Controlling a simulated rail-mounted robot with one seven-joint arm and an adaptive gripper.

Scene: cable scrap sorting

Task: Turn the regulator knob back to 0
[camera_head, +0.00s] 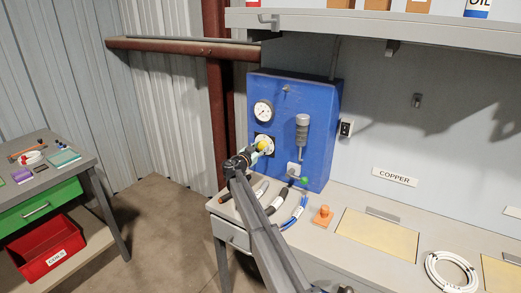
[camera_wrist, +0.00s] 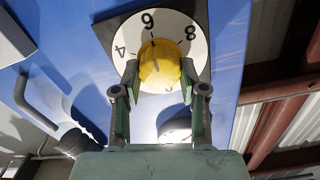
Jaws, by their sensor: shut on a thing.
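The yellow regulator knob (camera_head: 262,145) sits on a pale dial below the pressure gauge (camera_head: 263,111) on the blue panel (camera_head: 318,150). In the wrist view the knob (camera_wrist: 158,64) is at the centre of a white dial plate (camera_wrist: 178,22) with a 4, a 6 and an 8 readable around it. A short dark mark shows on the knob's face; I cannot tell exactly which number it points to. My gripper (camera_wrist: 160,80) is shut on the knob, one finger on each side of it. In the head view my gripper (camera_head: 248,157) reaches the panel from below.
A grey cylinder (camera_head: 302,130) stands on the panel right of the knob. Black and blue cables (camera_head: 296,210) and an orange object (camera_head: 322,215) lie on the bench below. A shelf (camera_head: 400,25) hangs above. A side table with a red bin (camera_head: 45,250) stands at left.

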